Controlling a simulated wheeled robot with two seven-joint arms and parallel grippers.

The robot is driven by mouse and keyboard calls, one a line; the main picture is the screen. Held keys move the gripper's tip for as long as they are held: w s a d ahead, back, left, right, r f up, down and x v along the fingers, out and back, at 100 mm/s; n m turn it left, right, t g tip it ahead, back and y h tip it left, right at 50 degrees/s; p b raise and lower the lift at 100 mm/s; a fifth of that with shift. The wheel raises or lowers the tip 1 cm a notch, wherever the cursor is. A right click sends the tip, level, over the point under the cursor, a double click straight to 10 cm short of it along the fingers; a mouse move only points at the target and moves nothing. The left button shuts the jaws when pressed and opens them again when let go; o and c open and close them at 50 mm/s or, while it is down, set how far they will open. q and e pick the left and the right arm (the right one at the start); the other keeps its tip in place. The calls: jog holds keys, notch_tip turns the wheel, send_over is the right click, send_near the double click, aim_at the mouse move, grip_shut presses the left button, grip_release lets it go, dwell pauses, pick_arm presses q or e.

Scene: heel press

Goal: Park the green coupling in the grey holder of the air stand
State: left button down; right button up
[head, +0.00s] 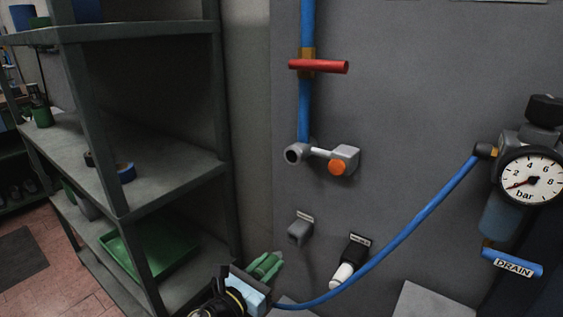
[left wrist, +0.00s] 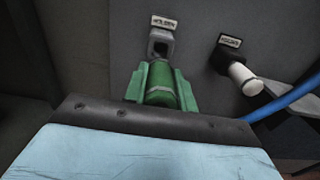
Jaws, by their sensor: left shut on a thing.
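The green coupling (left wrist: 161,92) is held in my left gripper (head: 266,265), with green jaw pieces on both sides of it in the left wrist view. The grey holder (head: 300,231) is a small block on the grey panel, with a label above it. It appears empty, and its opening shows in the left wrist view (left wrist: 160,45), just above the coupling's far end. In the head view the coupling is below and left of the holder, apart from it. My right gripper is not in view.
A black fitting with a white cylinder (head: 342,274) sits right of the holder. A blue hose (head: 415,222) sags from the gauge unit (head: 529,180) toward my left gripper. A dark shelf (head: 150,170) stands left. A red-handled valve (head: 318,66) and orange-knobbed fitting (head: 337,167) are above.

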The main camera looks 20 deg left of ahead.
aim_at(278, 252)
pick_arm(q)
jog(key=shift+x, duration=2)
jog(key=shift+x, duration=1.45)
jog(key=c, duration=1.1)
grip_release()
jog(key=shift+o, duration=0.2)
